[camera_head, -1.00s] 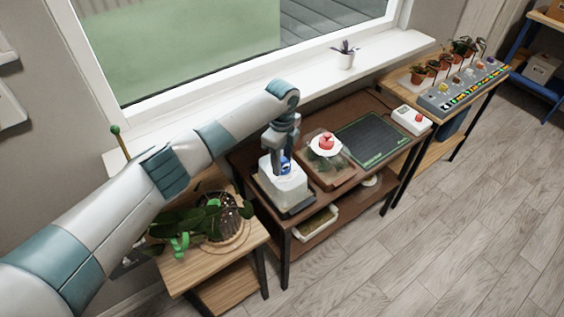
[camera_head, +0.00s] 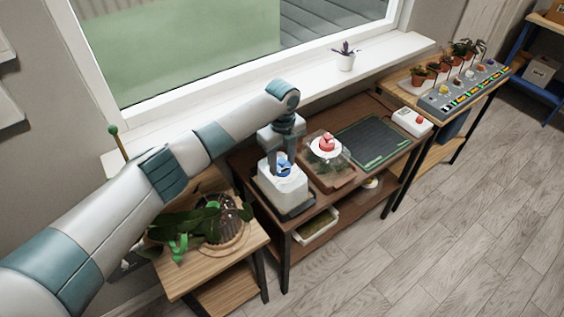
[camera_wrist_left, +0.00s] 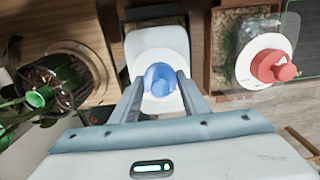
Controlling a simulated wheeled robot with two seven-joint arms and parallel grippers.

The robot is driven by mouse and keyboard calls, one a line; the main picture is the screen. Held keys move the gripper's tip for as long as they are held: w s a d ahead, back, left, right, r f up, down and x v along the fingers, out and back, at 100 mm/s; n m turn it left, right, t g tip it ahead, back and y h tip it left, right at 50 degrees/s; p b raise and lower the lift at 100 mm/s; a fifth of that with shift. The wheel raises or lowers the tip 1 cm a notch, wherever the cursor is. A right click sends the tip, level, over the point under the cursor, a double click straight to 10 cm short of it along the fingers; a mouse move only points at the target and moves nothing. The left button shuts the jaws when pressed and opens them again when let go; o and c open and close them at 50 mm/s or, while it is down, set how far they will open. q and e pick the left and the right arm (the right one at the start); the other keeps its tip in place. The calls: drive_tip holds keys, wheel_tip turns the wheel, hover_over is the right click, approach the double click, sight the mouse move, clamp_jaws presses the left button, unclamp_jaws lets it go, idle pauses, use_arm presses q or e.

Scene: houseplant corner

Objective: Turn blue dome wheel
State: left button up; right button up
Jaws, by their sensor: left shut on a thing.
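The blue dome wheel (camera_head: 283,168) sits on top of a white dome-shaped box on the dark wooden table. In the left wrist view the blue wheel (camera_wrist_left: 160,80) lies between my left fingers, over a white disc. My left gripper (camera_head: 281,165) points down from above and is shut on the blue wheel. The white box (camera_head: 283,191) stands on a dark tray. My right gripper is not in view.
A clear dome with a red wheel (camera_head: 326,144) stands close to the right. Beyond it lie a dark green mat (camera_head: 372,141) and a white box with a red button (camera_head: 411,121). A potted plant (camera_head: 214,226) stands on a low wooden table at the left.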

use_arm(q)
drive_tip(key=o, duration=1.1)
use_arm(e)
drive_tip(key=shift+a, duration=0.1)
use_arm(q)
drive_tip(key=shift+r, duration=0.15)
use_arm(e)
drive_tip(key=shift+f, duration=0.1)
use_arm(q)
wheel_tip(320, 180, up, 17)
drive_tip(key=b, duration=0.4)
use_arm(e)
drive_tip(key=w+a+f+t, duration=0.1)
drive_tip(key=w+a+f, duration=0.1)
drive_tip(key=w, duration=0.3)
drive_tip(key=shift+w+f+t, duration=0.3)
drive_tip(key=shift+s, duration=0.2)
